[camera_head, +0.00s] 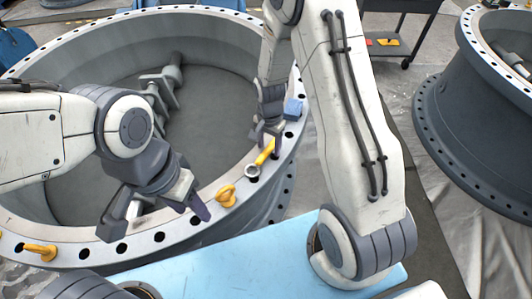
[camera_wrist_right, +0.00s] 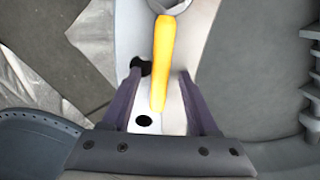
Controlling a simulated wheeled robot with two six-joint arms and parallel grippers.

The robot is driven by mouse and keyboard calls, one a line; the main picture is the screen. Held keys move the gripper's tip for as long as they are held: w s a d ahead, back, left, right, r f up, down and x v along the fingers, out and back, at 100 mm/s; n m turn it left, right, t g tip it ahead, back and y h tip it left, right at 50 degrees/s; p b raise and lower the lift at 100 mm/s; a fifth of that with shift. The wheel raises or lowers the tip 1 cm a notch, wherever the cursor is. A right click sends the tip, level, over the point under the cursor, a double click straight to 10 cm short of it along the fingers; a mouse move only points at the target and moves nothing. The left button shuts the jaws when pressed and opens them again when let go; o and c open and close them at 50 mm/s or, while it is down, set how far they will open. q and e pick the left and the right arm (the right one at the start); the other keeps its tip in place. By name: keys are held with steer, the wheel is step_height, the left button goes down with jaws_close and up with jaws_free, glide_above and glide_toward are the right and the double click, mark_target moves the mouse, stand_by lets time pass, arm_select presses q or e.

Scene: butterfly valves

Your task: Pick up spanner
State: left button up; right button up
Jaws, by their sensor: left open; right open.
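The spanner (camera_head: 265,154) has a yellow handle and a grey ring end. It lies on the white flange of the large valve (camera_head: 205,193). In the right wrist view the spanner's yellow handle (camera_wrist_right: 163,62) points between the fingers, with its ring end at the top edge. My right gripper (camera_head: 266,138) is open at the handle's far end; in its wrist view the open fingers (camera_wrist_right: 160,100) stand on either side of the handle, apart from it. My left gripper (camera_head: 160,212) is open and empty over the front left of the flange.
A blue block (camera_head: 293,109) sits on the rim beyond my right gripper. Another valve (camera_head: 480,110) stands at right. A dark cart (camera_head: 395,45) is behind.

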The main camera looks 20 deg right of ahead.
jaws_close()
stand_by(1.3)
